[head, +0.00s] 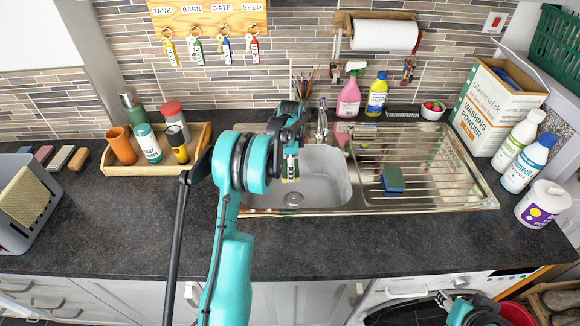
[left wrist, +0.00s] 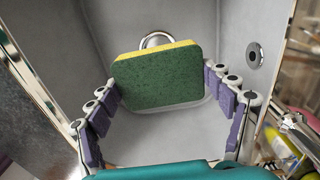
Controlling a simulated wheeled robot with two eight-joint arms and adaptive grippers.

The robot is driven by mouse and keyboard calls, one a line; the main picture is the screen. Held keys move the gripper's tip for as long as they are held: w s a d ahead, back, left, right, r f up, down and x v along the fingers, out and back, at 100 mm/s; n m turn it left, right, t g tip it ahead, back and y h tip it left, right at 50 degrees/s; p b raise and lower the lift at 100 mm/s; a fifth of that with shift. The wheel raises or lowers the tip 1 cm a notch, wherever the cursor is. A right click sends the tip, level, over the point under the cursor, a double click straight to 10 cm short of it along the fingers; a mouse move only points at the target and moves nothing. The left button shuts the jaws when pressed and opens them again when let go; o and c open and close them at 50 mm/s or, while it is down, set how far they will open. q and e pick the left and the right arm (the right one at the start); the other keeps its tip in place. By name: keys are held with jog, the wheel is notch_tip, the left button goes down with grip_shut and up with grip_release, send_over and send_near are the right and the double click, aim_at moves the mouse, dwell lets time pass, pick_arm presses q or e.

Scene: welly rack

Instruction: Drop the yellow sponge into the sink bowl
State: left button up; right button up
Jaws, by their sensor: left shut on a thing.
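The yellow sponge (left wrist: 158,78) with its green scouring face is between the two fingers of my left gripper (left wrist: 165,103) in the left wrist view. The gripper is shut on it. In the head view my left gripper (head: 290,158) hangs over the sink bowl (head: 325,190), and a small part of the sponge (head: 290,173) shows below it. The sponge seems to be above the bowl floor; its exact height is hard to tell. The bowl walls (left wrist: 230,30) surround it in the left wrist view. My right gripper (head: 475,312) is partly in view at the bottom right edge; its fingers are not clear.
A blue and green sponge (head: 393,180) lies on the drainer (head: 430,165). The tap (head: 322,122) stands behind the bowl, with a pink bottle (head: 349,98) and a yellow bottle (head: 377,95) nearby. A wooden tray (head: 130,168) of cups and bottles is at left.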

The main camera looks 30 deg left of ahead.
pick_arm(q)
jog(key=o, duration=0.7)
notch_tip(320, 180, up, 12)
dwell(0.4)
